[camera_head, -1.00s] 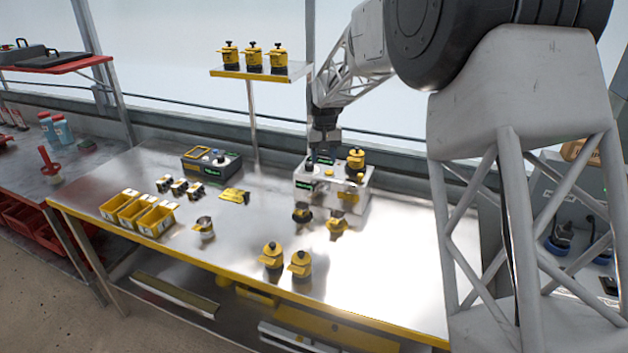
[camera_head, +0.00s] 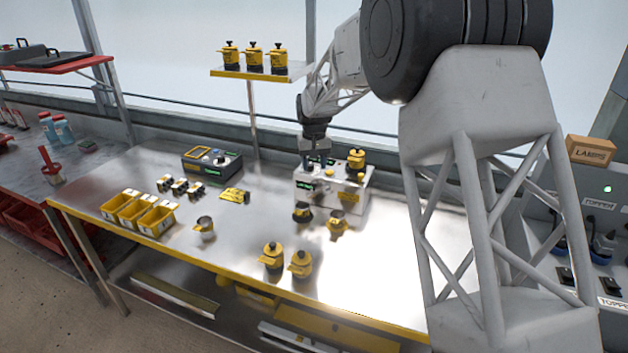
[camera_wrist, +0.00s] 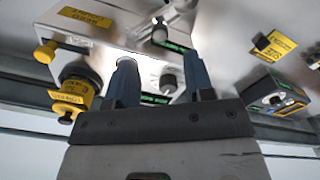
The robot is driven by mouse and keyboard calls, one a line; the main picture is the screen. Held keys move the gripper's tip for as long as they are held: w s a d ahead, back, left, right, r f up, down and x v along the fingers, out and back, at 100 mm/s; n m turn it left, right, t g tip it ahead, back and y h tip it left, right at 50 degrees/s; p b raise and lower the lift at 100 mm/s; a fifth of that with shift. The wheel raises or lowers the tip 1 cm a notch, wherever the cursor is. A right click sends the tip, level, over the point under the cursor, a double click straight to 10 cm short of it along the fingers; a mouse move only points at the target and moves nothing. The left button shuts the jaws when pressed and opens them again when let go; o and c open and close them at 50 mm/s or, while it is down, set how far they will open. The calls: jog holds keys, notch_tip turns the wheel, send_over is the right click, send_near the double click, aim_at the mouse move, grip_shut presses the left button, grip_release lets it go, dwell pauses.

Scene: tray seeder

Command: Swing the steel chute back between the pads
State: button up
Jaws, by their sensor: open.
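The white seeder box (camera_head: 354,200) stands at the back right of the steel table, with a yellow-capped jar (camera_head: 356,159) on its top. My gripper (camera_head: 313,162) is over the box's left back part, fingers downward. In the wrist view the gripper (camera_wrist: 157,68) is open, with its blue fingers well apart. A dark round knob (camera_wrist: 168,82) on the box shows between them, and the fingers hold nothing that I can see. The yellow-capped jar (camera_wrist: 76,88) is left of the fingers there. I cannot clearly pick out the steel chute or the pads in either view.
A dark control box (camera_head: 212,163) stands left of the seeder, with a yellow tag (camera_head: 235,195) before it. Two yellow-lidded jars (camera_head: 272,256) stand near the front edge. Yellow bins (camera_head: 155,222) sit at the left. A shelf (camera_head: 250,74) with jars stands behind. The right front tabletop is clear.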

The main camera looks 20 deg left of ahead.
aim_at(314, 182)
jog(key=shift+f, duration=3.1)
grip_shut()
